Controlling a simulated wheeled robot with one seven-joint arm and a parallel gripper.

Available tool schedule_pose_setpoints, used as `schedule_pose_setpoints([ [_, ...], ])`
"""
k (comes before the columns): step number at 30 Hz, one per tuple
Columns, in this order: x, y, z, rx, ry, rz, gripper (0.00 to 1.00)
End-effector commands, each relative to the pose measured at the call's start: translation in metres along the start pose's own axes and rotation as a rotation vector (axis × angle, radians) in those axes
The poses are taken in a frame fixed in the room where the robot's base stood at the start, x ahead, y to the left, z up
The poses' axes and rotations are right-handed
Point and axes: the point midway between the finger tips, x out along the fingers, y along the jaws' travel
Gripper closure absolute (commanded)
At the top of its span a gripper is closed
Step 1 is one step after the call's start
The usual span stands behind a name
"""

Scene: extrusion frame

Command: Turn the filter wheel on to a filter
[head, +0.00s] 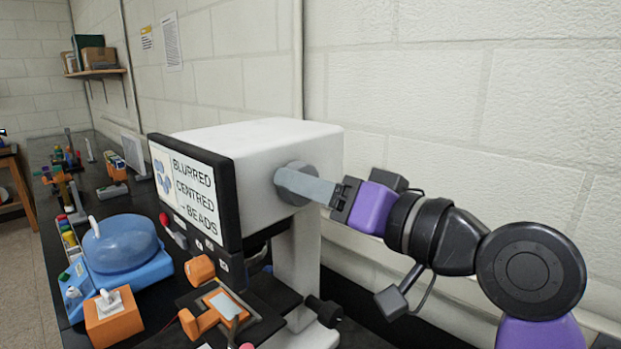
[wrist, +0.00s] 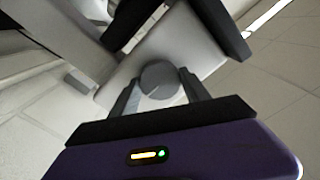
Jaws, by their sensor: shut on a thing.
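The filter wheel (head: 296,170) is a round dark grey knob on the side of a white microscope body (head: 262,135). My gripper (head: 287,181) reaches in from the right, its long grey fingers at the wheel. In the wrist view the fingers sit on both sides of the round knob (wrist: 160,80), and my gripper (wrist: 160,88) is shut on it. No filter marking on the wheel can be read. The black-framed screen (head: 195,188) on the microscope reads "BLURRED CENTRED - BEADS" beside bluish blobs.
Below the screen are a stage with a slide (head: 225,304) and orange knobs (head: 200,269). A blue domed device (head: 122,246) and an orange box with a switch (head: 113,316) stand to the left on the black bench. The block wall (head: 450,100) runs close behind my arm.

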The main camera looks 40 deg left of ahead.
Motion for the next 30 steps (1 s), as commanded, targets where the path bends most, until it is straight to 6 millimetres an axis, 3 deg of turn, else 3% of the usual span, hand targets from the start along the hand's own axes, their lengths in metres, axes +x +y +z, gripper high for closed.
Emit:
schedule_pose_setpoints([
  [18,0.0,0.0009,0.0016,0.043,-0.003,0.001,0.86],
  [19,0.0,0.0009,0.0016,0.043,-0.003,0.001,0.42],
  [21,0.0,0.0009,0.0014,0.043,-0.003,0.001,0.28],
  [30,-0.0002,0.0004,0.0006,0.041,-0.001,0.0,0.25],
])
